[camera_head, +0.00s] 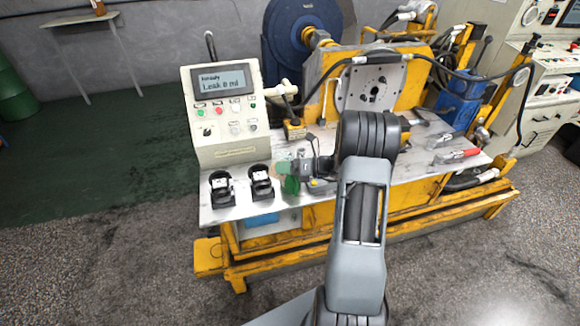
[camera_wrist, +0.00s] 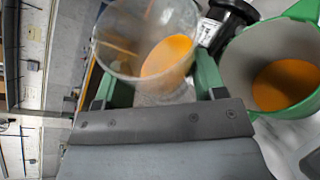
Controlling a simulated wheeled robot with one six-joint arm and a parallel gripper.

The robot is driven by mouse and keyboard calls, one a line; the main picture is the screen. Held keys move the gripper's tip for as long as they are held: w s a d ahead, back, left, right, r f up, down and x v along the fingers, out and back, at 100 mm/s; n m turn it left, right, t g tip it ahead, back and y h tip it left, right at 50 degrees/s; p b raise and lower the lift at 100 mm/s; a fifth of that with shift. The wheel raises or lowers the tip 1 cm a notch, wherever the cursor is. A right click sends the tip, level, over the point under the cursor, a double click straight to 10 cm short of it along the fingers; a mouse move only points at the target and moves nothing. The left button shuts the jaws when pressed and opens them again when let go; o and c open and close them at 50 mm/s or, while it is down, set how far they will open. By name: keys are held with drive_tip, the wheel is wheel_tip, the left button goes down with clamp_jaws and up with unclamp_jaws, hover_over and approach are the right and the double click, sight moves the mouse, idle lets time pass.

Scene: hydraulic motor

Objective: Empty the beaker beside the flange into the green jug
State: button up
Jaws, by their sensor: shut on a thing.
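My gripper (camera_wrist: 157,88) has green fingers, shut on either side of a clear beaker (camera_wrist: 132,38) in the wrist view. Orange liquid (camera_wrist: 168,55) lies in the beaker, toward one side. The green jug (camera_wrist: 232,62) stands to the right of the beaker in the wrist view, open side up, with orange liquid (camera_wrist: 287,85) in it. No stream between them is visible. In the head view the green jug (camera_head: 291,186) is on the bench near its front edge, just below my gripper (camera_head: 284,168). The beaker is hard to make out there. The steel flange (camera_head: 373,92) is at the back.
Two black holders (camera_head: 221,188) (camera_head: 261,182) stand left of the jug. A control box (camera_head: 222,140) reading "Leak 0 ml" stands behind them. Red-handled clamps (camera_head: 457,156) lie on the right of the bench (camera_head: 213,213). A black hose arches over the flange.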

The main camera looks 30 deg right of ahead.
drive_tip(key=shift+f+m+y+p, duration=0.2)
drive_tip(key=shift+m+y+p, duration=0.2)
drive_tip(key=shift+m+p, duration=0.35)
idle(0.8)
drive_tip(key=shift+f+m+y+p, duration=0.1)
drive_tip(key=shift+m+y+p, duration=0.3)
drive_tip(key=shift+m+p, duration=0.55)
idle(0.9)
drive_tip(key=shift+d+m+t+y+p, duration=0.15)
drive_tip(key=shift+m+t+y+p, duration=0.4)
drive_tip(key=shift+m+p, duration=0.85)
idle(1.2)
drive_tip(key=shift+w+d+m+t+y+p, duration=0.1)
drive_tip(key=shift+d+m+t+y+p, duration=0.2)
drive_tip(key=shift+m, duration=0.5)
drive_tip(key=shift+w+a+m+t+y+p, duration=0.1)
drive_tip(key=shift+m+t+p, duration=0.15)
drive_tip(key=shift+m+p, duration=0.4)
idle(0.5)
